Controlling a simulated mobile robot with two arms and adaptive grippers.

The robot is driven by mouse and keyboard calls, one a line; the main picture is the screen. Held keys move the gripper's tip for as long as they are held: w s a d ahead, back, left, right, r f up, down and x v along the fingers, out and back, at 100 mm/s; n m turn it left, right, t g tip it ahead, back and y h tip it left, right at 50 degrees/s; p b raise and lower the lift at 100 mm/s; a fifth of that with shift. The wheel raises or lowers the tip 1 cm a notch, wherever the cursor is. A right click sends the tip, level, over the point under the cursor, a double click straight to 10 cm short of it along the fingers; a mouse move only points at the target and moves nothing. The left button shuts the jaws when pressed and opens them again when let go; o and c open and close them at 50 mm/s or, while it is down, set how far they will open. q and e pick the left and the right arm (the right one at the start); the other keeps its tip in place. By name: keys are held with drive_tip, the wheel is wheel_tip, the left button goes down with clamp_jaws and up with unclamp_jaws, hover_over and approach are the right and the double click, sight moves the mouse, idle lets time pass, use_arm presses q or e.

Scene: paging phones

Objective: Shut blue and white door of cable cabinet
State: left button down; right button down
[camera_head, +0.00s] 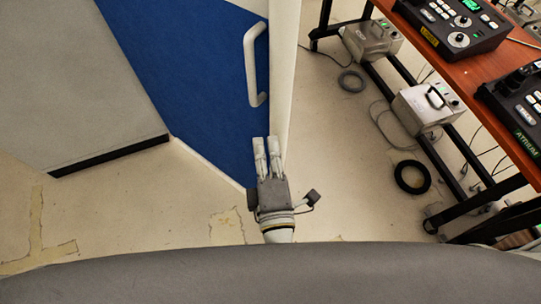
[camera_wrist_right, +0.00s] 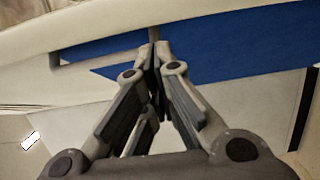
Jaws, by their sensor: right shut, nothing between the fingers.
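The blue and white door (camera_head: 210,75) stands in the upper middle of the head view, its pale edge (camera_head: 284,60) running down the right side. A white bar handle (camera_head: 251,65) sticks out from its blue side. My right gripper (camera_head: 267,141) is shut and empty, its fingertips at the near end of the door, below the handle. In the right wrist view the shut fingers (camera_wrist_right: 157,50) point at the blue and white surface (camera_wrist_right: 225,52). Whether they touch the door I cannot tell. My left gripper is not in view.
A grey panel or cabinet body (camera_head: 75,80) with a dark lower edge lies left of the door. At the right, a wooden table (camera_head: 480,75) carries paging phones (camera_head: 462,25). Pale floor between is mostly clear.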

sight(273, 101)
drive_tip(key=w+p, duration=0.1)
drive_tip(key=w, duration=0.1)
drive_tip(key=w+d+p, duration=0.1)
drive_tip(key=w, duration=0.1)
drive_tip(key=w+d+p, duration=0.1)
drive_tip(key=w, duration=0.2)
drive_tip(key=shift+d, duration=0.15)
drive_tip(key=shift+w, duration=0.1)
